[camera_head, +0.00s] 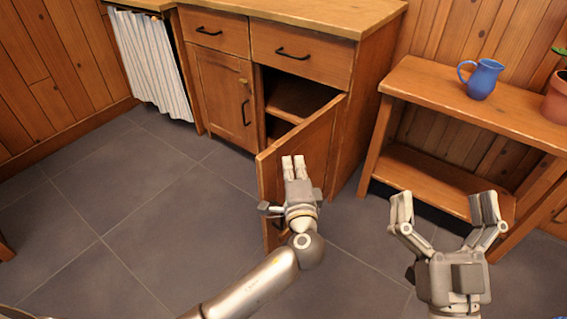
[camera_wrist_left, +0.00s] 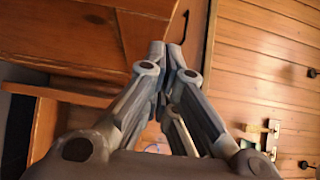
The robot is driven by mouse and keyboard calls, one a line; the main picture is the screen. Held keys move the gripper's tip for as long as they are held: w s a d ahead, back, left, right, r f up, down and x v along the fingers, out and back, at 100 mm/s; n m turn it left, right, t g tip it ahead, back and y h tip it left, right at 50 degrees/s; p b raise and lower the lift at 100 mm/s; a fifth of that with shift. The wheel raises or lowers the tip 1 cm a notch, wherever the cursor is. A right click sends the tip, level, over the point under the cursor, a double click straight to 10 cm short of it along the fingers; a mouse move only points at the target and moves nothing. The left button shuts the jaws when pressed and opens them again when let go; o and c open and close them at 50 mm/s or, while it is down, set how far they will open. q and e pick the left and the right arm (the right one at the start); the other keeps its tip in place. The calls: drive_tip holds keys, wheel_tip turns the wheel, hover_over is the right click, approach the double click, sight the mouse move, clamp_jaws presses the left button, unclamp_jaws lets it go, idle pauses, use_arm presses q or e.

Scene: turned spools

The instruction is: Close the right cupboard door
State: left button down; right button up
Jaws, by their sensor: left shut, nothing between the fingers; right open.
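The right cupboard door (camera_head: 313,139) stands partly open, swung out from its right side, with its outer face towards me in the head view. A dark shelved interior (camera_head: 290,97) shows behind it. My left gripper (camera_head: 293,160) is shut and empty, in front of the door's outer face near its upper part. I cannot tell whether it touches the door. It hides part of the door and most of its handle. Its closed fingers (camera_wrist_left: 165,52) also show in the left wrist view. My right gripper (camera_head: 443,200) is open and empty, to the right of the door.
A low wooden shelf unit (camera_head: 440,85) stands at right, with a blue jug (camera_head: 482,79) and a plant pot (camera_head: 557,98). A striped curtain (camera_head: 153,65) hangs at left. The tiled floor (camera_head: 130,200) at left is clear.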

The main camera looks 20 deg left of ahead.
sight(281, 146)
use_arm(q)
drive_tip(key=shift+w+a, duration=0.3)
drive_tip(key=shift+a, duration=0.45)
drive_tip(key=shift+w+a, duration=0.25)
drive_tip(key=shift+a, duration=0.45)
use_arm(e)
drive_tip(key=shift+s+r+t, duration=0.7)
drive_tip(key=shift+r, duration=0.3)
use_arm(q)
drive_tip(key=shift+a, duration=0.1)
